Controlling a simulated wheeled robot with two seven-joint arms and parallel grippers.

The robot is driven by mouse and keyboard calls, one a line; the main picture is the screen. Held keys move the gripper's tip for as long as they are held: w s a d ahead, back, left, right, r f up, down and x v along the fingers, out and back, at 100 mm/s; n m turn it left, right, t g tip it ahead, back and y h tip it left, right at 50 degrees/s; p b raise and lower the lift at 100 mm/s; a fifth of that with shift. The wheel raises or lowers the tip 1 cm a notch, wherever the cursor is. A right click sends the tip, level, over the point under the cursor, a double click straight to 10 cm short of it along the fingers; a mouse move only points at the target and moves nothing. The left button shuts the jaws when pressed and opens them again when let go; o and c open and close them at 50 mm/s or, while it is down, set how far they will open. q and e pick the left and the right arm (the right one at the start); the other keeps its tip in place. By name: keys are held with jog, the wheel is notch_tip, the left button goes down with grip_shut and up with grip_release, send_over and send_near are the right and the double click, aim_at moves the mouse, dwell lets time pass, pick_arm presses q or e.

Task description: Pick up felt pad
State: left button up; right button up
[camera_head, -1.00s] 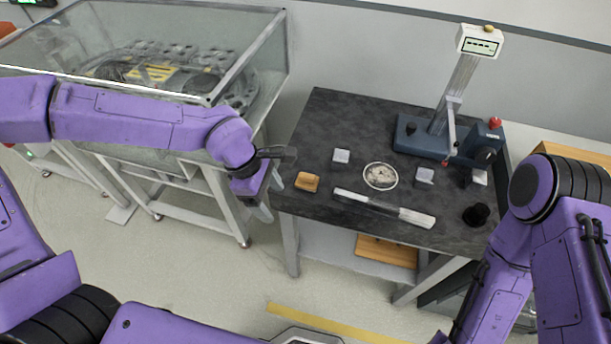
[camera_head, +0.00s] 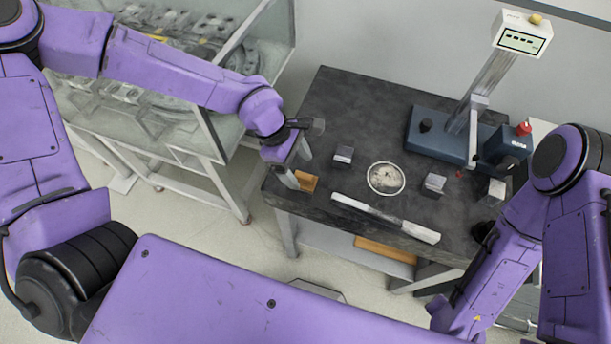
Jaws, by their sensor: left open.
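The felt pad seems to be the small tan-orange block (camera_head: 308,182) at the left front of the dark table. My left gripper (camera_head: 297,167) is open and empty, pointing down at the pad's left side. Its fingers partly cover the pad; I cannot tell whether they touch it.
On the dark table (camera_head: 335,100) are a grey cube (camera_head: 344,154), a round dish (camera_head: 386,179), another grey cube (camera_head: 434,184) and a long flat bar (camera_head: 385,217). A blue-based press (camera_head: 440,138) stands at the back right. A glass-walled case (camera_head: 245,75) is at the left.

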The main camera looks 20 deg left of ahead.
aim_at(306, 176)
pick_arm(q)
jog(key=x, duration=0.2)
jog(key=p+x, duration=0.1)
jog(key=x, duration=0.2)
jog(key=shift+w+a+f, duration=0.1)
jog(key=shift+w+f, duration=0.1)
jog(key=shift+w, duration=0.05)
jog(key=shift+f, duration=0.15)
jog(key=shift+s+d, duration=0.1)
jog(key=shift+d, duration=0.1)
jog(key=c, duration=1.1)
jog(key=shift+c, duration=0.2)
